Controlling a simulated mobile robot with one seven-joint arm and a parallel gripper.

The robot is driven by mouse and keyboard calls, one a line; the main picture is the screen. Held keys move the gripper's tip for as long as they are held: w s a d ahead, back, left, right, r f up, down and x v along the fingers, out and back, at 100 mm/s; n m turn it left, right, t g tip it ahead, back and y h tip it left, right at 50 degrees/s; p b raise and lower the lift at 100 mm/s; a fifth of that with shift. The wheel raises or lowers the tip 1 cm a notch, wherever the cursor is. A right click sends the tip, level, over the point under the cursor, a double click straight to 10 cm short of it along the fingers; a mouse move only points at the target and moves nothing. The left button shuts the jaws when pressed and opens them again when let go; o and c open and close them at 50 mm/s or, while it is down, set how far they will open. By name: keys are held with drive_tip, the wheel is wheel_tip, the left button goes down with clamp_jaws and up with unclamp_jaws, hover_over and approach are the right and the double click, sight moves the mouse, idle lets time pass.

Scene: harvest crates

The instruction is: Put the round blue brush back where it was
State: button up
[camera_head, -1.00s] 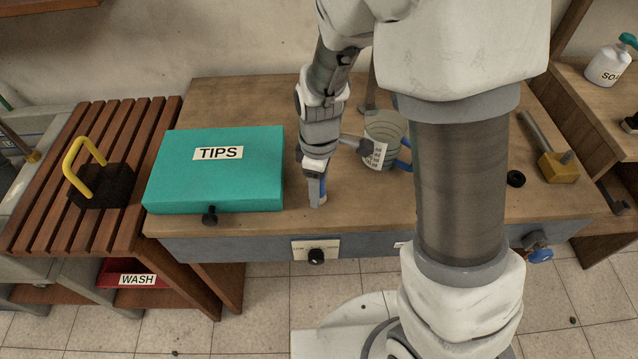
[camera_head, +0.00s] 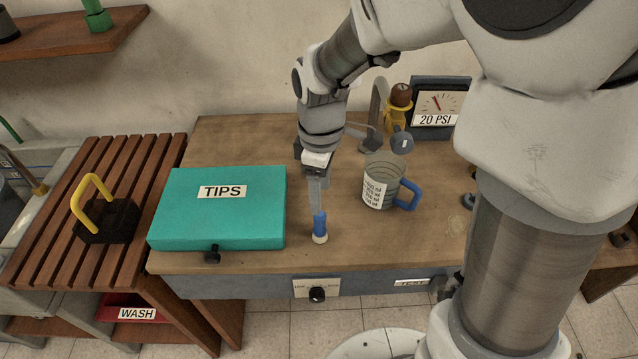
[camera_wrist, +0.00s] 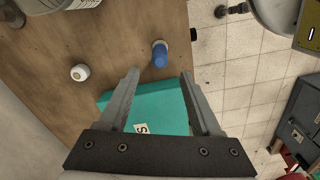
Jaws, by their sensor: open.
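The small blue brush (camera_head: 319,226), with a pale round end at the bottom, stands upright on the wooden bench, right of the teal TIPS case (camera_head: 218,210) and near the front edge. My gripper (camera_head: 316,212) points down right above it; its fingers overlap the brush's top in the head view. In the wrist view my gripper (camera_wrist: 160,74) is open with nothing between the fingers. There the blue brush (camera_wrist: 160,56) is just beyond the fingertips, roughly centred between them. The exact gap in height cannot be told.
A measuring jug (camera_head: 378,190) with a blue handle stands to the right. A pressure gauge (camera_head: 437,108) is behind it. A white round object (camera_wrist: 80,73) sits on the bench in the wrist view. A slatted rack with a black, yellow-handled block (camera_head: 106,220) is left.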

drive_tip(key=shift+d+r, duration=0.1)
drive_tip(key=shift+r, duration=0.35)
drive_tip(key=s+d+r+m+t, duration=0.5)
drive_tip(key=s+d+r+m, duration=0.5)
drive_tip(key=s+r+m, duration=0.2)
drive_tip(key=shift+s+d+r+m+t, duration=0.2)
drive_tip(key=shift+r+m+t, duration=0.1)
drive_tip(key=shift+r+m, duration=0.55)
drive_tip(key=shift+f, duration=0.1)
drive_tip(key=shift+r+p, duration=0.3)
drive_tip(key=shift+p, duration=0.1)
drive_tip(key=shift+o, duration=0.3)
drive_tip(key=shift+w, duration=0.1)
